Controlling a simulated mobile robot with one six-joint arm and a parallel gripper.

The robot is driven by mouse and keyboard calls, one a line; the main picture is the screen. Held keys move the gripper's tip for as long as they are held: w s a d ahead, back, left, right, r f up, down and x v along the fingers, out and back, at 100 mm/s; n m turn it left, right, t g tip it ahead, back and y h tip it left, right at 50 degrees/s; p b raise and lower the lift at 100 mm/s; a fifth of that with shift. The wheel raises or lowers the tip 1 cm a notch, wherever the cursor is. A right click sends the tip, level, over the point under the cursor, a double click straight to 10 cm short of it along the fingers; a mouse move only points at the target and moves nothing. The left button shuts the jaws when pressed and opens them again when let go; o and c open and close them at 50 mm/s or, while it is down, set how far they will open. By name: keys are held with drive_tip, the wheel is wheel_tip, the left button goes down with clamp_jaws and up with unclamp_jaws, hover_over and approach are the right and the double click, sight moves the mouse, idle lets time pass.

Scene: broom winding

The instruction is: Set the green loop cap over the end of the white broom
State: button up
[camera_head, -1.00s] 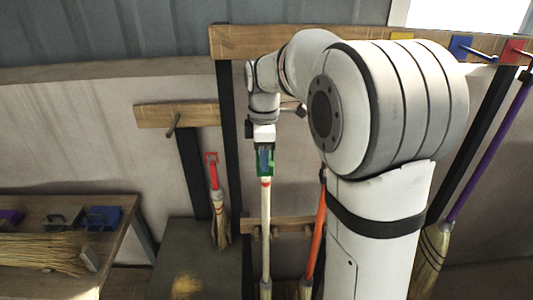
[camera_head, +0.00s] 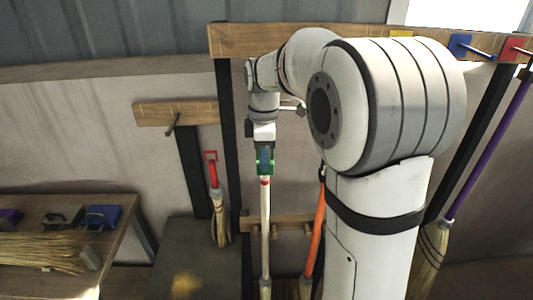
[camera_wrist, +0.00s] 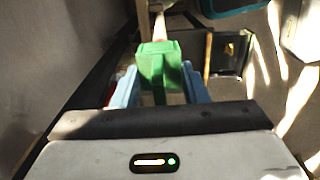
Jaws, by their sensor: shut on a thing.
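My gripper (camera_head: 265,158) points down and is shut on the green loop cap (camera_head: 265,171). In the wrist view the cap (camera_wrist: 161,64) is a green block between the two blue fingers of my gripper (camera_wrist: 157,84). The white broom (camera_head: 265,225) stands upright, its handle directly below the cap, with a red band near its top end. In the wrist view a bit of the pale handle (camera_wrist: 160,28) shows beyond the cap. The cap hides the handle's very tip, so I cannot tell how far the cap sits over it.
An orange broom (camera_head: 315,237) stands close to the right, by a low wooden rack (camera_head: 249,225). A workbench (camera_head: 118,240) holds a blue loop cap (camera_head: 103,217) at the far left.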

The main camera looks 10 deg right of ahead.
drive_tip(key=shift+f+b, duration=1.05)
drive_tip(key=shift+f, duration=0.45)
drive_tip(key=o, duration=1)
drive_tip(key=shift+r, duration=0.1)
drive_tip(key=shift+r+p, duration=2.75)
drive_tip(key=shift+r, duration=0.7)
